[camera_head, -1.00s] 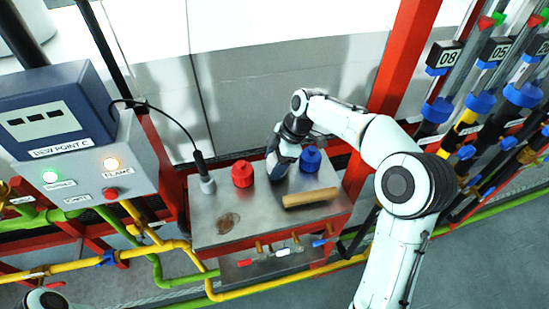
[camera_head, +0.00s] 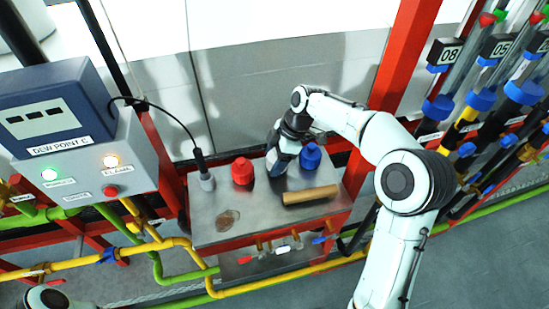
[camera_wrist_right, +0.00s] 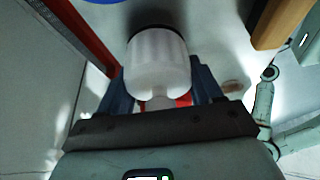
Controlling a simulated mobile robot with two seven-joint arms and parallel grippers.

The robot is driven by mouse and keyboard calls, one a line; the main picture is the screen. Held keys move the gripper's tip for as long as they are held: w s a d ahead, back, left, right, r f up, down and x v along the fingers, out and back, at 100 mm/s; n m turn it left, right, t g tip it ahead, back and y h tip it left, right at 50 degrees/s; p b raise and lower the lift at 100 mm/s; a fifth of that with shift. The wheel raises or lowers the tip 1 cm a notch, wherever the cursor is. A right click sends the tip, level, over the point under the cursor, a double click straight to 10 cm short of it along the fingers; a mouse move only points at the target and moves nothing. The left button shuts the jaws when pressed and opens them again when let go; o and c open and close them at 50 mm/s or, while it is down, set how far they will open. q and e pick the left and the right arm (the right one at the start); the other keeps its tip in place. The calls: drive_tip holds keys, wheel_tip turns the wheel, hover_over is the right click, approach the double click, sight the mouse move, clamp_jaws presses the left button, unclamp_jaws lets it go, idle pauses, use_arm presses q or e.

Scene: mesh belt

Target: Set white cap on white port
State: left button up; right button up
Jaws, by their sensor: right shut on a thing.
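My right gripper (camera_head: 276,168) is low over the steel bench top, between the red cap (camera_head: 242,172) and the blue cap (camera_head: 310,157). In the right wrist view the white cap (camera_wrist_right: 158,65) sits between the two blue-grey fingers of that gripper (camera_wrist_right: 157,85), which is shut on it. A dark rim shows at the cap's far end. The white port is hidden behind the gripper and cap, so I cannot tell whether the cap touches it. My left gripper is not in view.
The steel bench (camera_head: 215,198) also holds a wooden block (camera_head: 311,194) at front right, a black probe (camera_head: 202,170) with a cable at left, and a brown stain. Small coloured valves line its front. A grey control box (camera_head: 75,130) stands left; pipes stand right.

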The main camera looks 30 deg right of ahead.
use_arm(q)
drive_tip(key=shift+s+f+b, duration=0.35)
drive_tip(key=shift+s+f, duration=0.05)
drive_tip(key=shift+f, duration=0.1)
use_arm(e)
drive_tip(key=shift+f, duration=0.7)
drive_tip(key=o, duration=0.8)
drive_tip(key=shift+c, duration=0.2)
drive_tip(key=shift+p+v, duration=0.65)
drive_tip(key=shift+v, duration=0.9)
drive_tip(key=shift+p+v, duration=0.95)
drive_tip(key=shift+v, duration=1.8)
drive_tip(key=shift+d+r, duration=0.15)
drive_tip(key=shift+r, duration=0.3)
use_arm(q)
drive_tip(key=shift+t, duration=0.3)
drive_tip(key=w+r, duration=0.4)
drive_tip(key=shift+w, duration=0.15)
use_arm(e)
drive_tip(key=shift+v, duration=0.75)
